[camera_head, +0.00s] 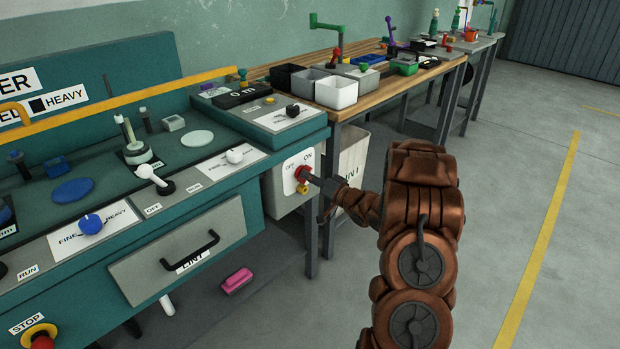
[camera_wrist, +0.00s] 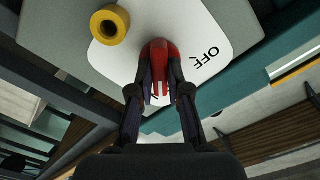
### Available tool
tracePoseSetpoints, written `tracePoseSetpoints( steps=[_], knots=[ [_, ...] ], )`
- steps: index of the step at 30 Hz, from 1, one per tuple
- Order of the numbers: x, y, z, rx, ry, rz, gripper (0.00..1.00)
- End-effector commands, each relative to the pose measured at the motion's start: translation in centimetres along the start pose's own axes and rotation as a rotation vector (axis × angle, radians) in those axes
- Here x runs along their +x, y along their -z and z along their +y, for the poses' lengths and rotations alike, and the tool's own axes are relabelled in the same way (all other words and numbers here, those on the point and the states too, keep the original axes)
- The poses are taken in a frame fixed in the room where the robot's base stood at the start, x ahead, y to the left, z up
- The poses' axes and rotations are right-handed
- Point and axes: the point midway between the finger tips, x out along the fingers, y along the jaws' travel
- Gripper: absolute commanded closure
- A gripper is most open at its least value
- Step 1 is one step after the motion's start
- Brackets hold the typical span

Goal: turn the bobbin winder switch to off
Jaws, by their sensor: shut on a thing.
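The bobbin winder switch is a red knob (camera_head: 303,174) on a white plate (camera_head: 291,165) marked OFF and ON, on the side of a grey box at the right end of the teal machine. In the wrist view, the red knob (camera_wrist: 157,52) sits between my fingertips, with the OFF label (camera_wrist: 203,58) to its right. My gripper (camera_head: 313,180) is shut on the red knob. In the wrist view, my gripper (camera_wrist: 160,82) covers the knob's lower part. The ON label is hidden there. The knob's exact pointing direction is hard to tell.
A drawer with a black handle (camera_head: 190,251) is left of the box. A wooden bench (camera_head: 385,87) with bins stands behind. A pink block (camera_head: 237,281) lies on the floor. Open floor is at right.

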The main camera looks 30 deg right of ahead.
Motion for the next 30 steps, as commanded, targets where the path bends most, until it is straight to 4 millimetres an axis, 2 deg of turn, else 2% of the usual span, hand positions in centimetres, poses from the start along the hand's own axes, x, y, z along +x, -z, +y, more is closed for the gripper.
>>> tracePoseSetpoints(
  steps=[11, 30],
  knots=[
    [-0.02, -0.04, 0.10, -0.214, -0.002, -0.001, 1.00],
    [-0.03, -0.16, 0.20, -0.822, -0.001, 0.001, 1.00]
  ],
)
